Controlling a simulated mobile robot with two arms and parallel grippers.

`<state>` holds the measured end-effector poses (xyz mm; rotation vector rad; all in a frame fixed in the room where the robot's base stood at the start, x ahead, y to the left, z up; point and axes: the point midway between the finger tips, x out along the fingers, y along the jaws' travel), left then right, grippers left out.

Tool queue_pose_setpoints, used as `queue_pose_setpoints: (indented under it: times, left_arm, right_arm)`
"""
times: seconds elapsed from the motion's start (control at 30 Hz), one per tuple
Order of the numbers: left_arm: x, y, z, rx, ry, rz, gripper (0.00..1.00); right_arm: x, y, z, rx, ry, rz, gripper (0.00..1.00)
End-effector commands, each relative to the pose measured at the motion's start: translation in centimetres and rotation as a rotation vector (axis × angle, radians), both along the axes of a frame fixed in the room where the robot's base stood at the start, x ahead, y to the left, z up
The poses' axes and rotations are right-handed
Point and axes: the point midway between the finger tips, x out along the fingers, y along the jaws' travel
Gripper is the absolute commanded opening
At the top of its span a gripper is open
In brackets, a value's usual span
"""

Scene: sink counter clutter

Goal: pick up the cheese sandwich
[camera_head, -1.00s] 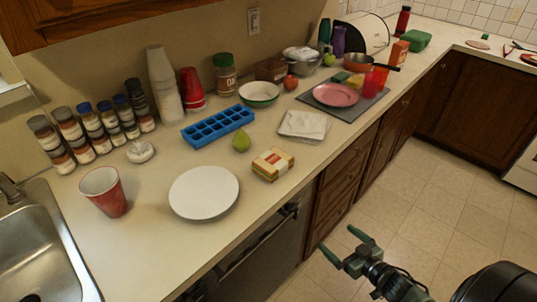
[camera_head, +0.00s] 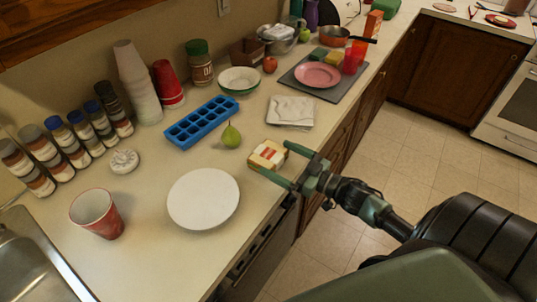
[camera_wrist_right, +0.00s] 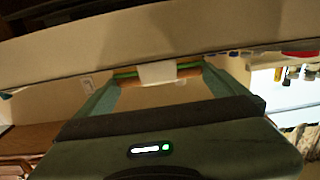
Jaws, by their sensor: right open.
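The cheese sandwich (camera_head: 268,156) is a small square packet with tan bread sides, a white band and a red mark. It lies on the counter near the front edge, right of the white plate. My right gripper (camera_head: 276,165) is open at the counter edge, with one finger along the sandwich's far right side and one along its near side. In the right wrist view the sandwich (camera_wrist_right: 157,71) shows edge-on between the two open fingers of the gripper (camera_wrist_right: 150,78). Contact cannot be told. My left gripper is not in view.
A blue ice tray (camera_head: 201,122) and a red cup (camera_head: 97,213) are further left.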

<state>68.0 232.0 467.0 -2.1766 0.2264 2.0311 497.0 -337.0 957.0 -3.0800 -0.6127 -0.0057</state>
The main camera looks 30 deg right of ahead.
Motion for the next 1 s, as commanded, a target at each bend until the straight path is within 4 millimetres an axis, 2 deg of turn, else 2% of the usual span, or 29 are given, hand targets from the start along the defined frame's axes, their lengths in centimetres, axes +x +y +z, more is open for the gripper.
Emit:
queue_pose_setpoints:
  times: [0.03, 0.17, 0.43, 0.6, 0.63, 0.87, 1.0]
  left_arm:
    - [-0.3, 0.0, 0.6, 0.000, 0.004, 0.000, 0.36]
    - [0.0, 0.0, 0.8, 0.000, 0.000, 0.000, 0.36]
    - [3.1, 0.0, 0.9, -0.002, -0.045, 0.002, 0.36]
    - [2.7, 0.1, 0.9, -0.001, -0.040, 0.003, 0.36]
    - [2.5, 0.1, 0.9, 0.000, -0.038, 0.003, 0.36]
    - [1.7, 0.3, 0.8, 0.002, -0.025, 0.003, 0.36]
    - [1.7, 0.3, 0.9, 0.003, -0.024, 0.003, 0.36]
  right_arm:
    - [0.9, 0.3, 0.4, 0.001, -0.003, -0.001, 1.00]
    - [2.1, 0.8, 0.2, 0.001, -0.002, 0.000, 1.00]
    - [2.3, 0.9, 0.0, -0.001, 0.001, 0.000, 1.00]
    - [2.3, 0.9, 0.0, -0.001, 0.000, 0.000, 0.53]
    - [2.3, 0.9, 0.0, -0.001, -0.001, 0.000, 0.50]
    - [2.3, 0.9, 0.1, -0.001, -0.001, 0.000, 0.50]
    - [2.3, 0.9, 0.8, -0.002, -0.003, 0.001, 0.50]
